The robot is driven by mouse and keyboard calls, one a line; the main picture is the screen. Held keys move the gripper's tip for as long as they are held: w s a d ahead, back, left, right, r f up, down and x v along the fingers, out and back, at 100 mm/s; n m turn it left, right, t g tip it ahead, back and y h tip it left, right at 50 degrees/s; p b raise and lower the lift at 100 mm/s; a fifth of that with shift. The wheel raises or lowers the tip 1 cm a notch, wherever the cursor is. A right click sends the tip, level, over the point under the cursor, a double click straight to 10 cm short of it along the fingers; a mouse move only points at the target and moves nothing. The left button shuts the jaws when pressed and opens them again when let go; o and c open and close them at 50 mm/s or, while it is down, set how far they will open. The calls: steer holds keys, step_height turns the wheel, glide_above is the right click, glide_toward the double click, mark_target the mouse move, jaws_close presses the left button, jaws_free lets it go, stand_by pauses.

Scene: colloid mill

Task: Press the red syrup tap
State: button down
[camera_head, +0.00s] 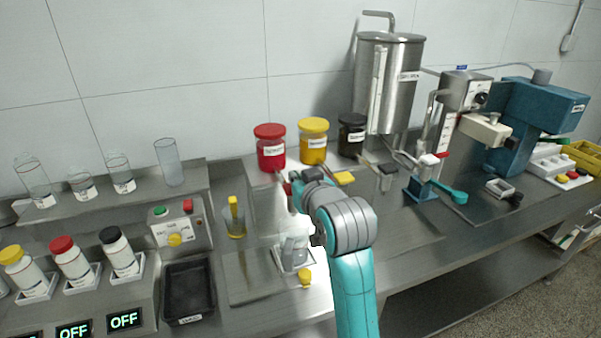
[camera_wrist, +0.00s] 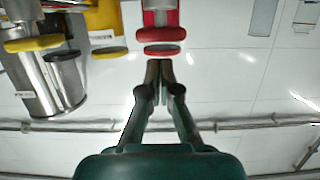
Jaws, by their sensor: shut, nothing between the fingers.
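The red syrup jar (camera_head: 271,152) stands on the steel shelf at the wall, left of the yellow syrup jar (camera_head: 313,148). In the wrist view, the red tap paddle (camera_wrist: 161,34) lies in front of the red jar lid (camera_wrist: 163,50). In the head view my arm hides most of the red tap. My gripper (camera_wrist: 160,64) is shut and empty, its tips close to the paddle and lined up with it from side to side. Contact cannot be told. In the head view my gripper (camera_head: 297,180) is below the red jar.
A dark syrup jar (camera_head: 352,138) and the yellow tap paddle (camera_head: 344,178) are to the right. A glass (camera_head: 294,250) stands on a small tray below my gripper. A steel tank (camera_head: 405,85) stands behind.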

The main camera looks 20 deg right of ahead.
steer(key=shift+f, duration=0.8)
